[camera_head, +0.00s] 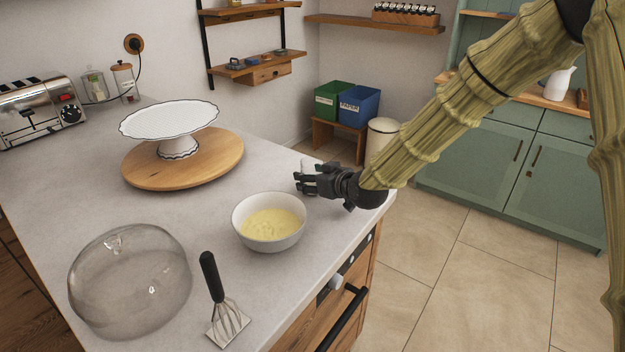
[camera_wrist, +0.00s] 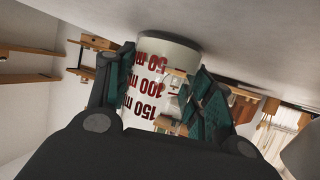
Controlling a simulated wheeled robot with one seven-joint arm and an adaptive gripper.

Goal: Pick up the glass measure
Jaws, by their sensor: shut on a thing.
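The glass measure (camera_wrist: 160,72) is clear with red volume marks, which read upside down in the wrist view. It sits between the two dark green finger pads of my gripper (camera_wrist: 158,100), which is shut on it. In the head view my gripper (camera_head: 304,180) is low over the far right part of the counter, past the bowl. Only a small pale piece of the measure (camera_head: 304,165) shows there; the rest is hidden by the fingers. I cannot tell whether its base touches the counter.
A white bowl of yellow mixture (camera_head: 270,222) stands nearest the gripper. The counter's right edge lies under my arm.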

